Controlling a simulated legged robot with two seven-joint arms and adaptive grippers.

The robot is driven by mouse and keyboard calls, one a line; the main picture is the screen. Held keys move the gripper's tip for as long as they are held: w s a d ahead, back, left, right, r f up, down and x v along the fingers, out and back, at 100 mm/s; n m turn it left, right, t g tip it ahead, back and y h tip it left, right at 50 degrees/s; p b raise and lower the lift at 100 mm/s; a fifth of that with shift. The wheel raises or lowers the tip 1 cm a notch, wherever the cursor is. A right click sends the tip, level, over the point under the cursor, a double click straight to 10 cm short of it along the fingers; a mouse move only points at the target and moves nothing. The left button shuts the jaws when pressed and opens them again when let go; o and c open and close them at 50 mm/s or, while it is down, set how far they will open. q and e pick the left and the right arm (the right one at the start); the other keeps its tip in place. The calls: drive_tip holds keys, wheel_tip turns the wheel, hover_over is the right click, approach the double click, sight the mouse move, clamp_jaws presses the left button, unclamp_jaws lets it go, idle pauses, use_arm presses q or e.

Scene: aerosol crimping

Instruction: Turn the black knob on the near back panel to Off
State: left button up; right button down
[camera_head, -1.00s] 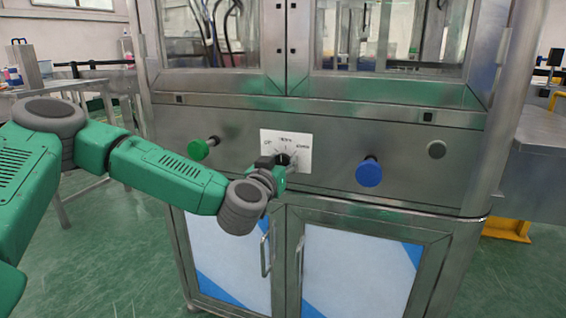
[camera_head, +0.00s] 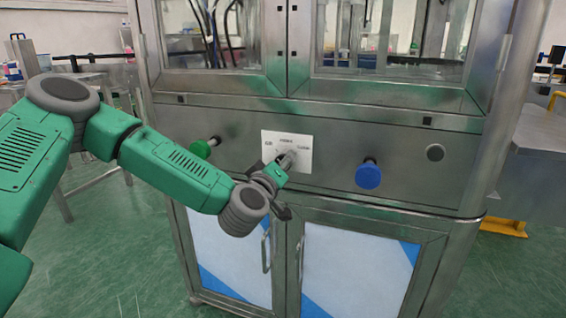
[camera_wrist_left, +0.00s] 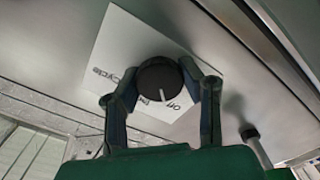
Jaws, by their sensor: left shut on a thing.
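The black knob (camera_wrist_left: 158,80) sits on a white label plate (camera_wrist_left: 130,55) on the cabinet's near panel. In the left wrist view it is between my left gripper's two fingers (camera_wrist_left: 163,92), which are shut on its sides. A white pointer line on the knob points down, near the "Off" marking and the shorter marking beside it. "Cycle" is at the plate's left in this view. In the head view, the left gripper (camera_head: 280,170) covers most of the knob, in front of the plate (camera_head: 302,148). My right gripper is not in view.
A green knob (camera_head: 201,149) is left of the plate and a blue knob (camera_head: 368,175) right of it. Cabinet doors with handles (camera_head: 266,250) lie below.

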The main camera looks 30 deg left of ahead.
use_arm(q)
drive_tip(key=shift+s+d+f+n, duration=0.1)
drive_tip(key=shift+s+f+n, duration=0.05)
drive_tip(key=shift+f+n, duration=0.35)
drive_tip(key=o, duration=1.2)
drive_tip(key=shift+r, duration=0.1)
drive_tip(key=shift+r, duration=0.1)
drive_tip(key=v, duration=1.1)
drive_tip(key=shift+s, duration=0.35)
